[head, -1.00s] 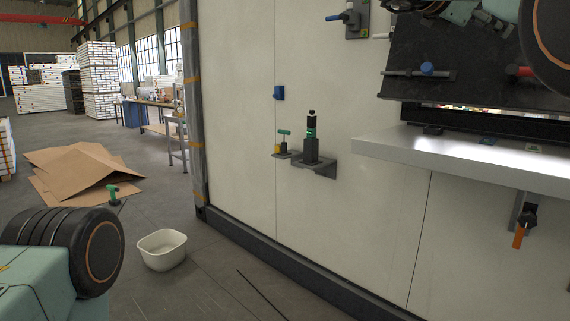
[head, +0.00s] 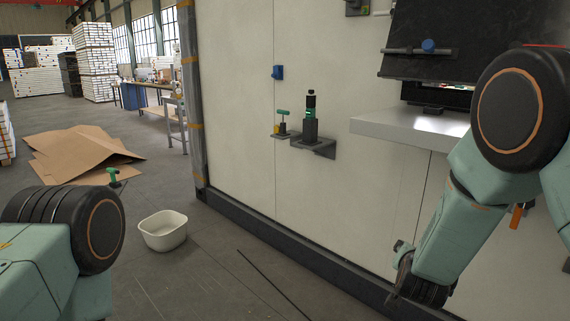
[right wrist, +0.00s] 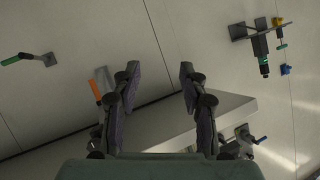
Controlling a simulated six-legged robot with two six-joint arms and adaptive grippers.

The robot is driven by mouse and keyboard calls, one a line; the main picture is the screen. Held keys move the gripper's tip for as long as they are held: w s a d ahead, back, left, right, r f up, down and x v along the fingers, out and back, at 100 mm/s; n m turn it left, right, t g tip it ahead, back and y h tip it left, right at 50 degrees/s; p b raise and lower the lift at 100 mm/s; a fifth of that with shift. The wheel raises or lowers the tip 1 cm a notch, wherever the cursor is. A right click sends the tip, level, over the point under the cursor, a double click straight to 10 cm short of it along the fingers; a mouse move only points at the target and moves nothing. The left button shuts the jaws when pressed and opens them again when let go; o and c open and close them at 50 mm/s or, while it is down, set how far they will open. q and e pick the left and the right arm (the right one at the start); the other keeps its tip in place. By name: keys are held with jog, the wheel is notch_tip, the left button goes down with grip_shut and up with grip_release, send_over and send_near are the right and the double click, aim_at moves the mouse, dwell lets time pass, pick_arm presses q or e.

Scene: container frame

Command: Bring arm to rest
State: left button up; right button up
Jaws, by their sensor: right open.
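My right arm (head: 478,225) comes in from the right in the head view, its forearm slanting down to the left in front of the container wall. Its gripper is not visible in the head view. In the right wrist view my right gripper (right wrist: 160,82) is open, with nothing between its fingers. My left arm (head: 75,240) shows at the lower left of the head view, and its gripper is out of view.
The white container wall (head: 235,110) carries a grey shelf (head: 410,128), a small bracket with a black and green device (head: 311,120), and an orange-handled lever (right wrist: 95,89). A white bowl (head: 163,232) and flattened cardboard (head: 75,150) lie on the open floor at left.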

jog(key=s+a+f+n+g+y, duration=0.2)
jog(key=s+f+n+g, duration=0.15)
jog(key=s+f, duration=0.65)
jog(key=s+a+f+n+g+y, duration=0.2)
jog(key=s+a+f+n+g, duration=0.15)
jog(key=s+f, duration=0.6)
jog(key=s+f+g, duration=0.1)
jog(key=s+g, duration=0.1)
jog(key=s, duration=1)
jog(key=s+f+n+g+y, duration=0.1)
jog(key=s+f+g, duration=0.1)
jog(key=s, duration=1.1)
jog(key=shift+s+a+f+g, duration=0.3)
jog(key=shift+a+g, duration=0.1)
jog(key=shift+g, duration=0.1)
